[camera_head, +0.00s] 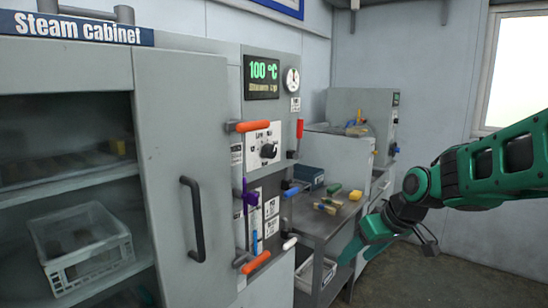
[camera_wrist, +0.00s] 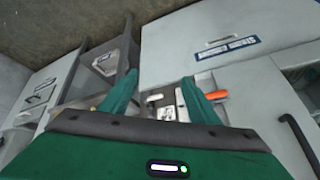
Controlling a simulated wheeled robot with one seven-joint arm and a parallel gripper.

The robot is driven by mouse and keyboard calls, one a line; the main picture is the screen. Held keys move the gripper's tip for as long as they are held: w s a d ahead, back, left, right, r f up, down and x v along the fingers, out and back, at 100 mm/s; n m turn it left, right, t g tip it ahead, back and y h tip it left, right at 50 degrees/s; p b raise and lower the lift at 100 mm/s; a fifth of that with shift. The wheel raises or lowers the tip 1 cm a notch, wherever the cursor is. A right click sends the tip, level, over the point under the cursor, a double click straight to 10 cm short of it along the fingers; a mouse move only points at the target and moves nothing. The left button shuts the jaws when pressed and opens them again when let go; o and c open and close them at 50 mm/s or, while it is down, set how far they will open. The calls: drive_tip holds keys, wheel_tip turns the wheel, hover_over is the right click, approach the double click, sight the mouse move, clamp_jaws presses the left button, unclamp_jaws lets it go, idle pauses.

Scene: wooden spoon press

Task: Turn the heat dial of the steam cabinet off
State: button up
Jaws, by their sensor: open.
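The grey steam cabinet (camera_head: 185,130) stands at the left in the head view, its name on a blue sign (camera_head: 75,28). The heat dial (camera_head: 268,151) is a black round knob on a white plate (camera_head: 262,135) on its control panel, below a display reading 100 °C (camera_head: 262,77). My gripper (camera_head: 362,252) is to the right of the panel, apart from the dial, and holds nothing. In the wrist view my gripper (camera_wrist: 160,92) is open, its green fingers spread, with part of the panel between and beyond them. I cannot make out the dial there.
Orange handles (camera_head: 252,126) and a purple lever (camera_head: 249,196) stick out around the dial. A black door handle (camera_head: 195,218) is on the cabinet. A grey table (camera_head: 318,222) with several coloured-handled tools stands beside it. A white mesh basket (camera_head: 82,248) sits inside. The floor at right is clear.

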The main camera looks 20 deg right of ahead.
drive_tip(key=w+a+r+n+t+y, duration=0.2)
drive_tip(key=w+a+r, duration=0.15)
drive_tip(key=w, duration=0.35)
drive_tip(key=w+a+r+n+t+y, duration=0.2)
drive_tip(key=w+r, duration=0.3)
drive_tip(key=w, duration=0.2)
drive_tip(key=n+t+y, duration=0.2)
drive_tip(key=t+y, duration=0.3)
approach(274, 153)
drive_tip(key=x, duration=0.9)
drive_tip(key=shift+a, duration=0.2)
drive_tip(key=c, duration=1.1)
drive_tip(key=shift+o, duration=0.2)
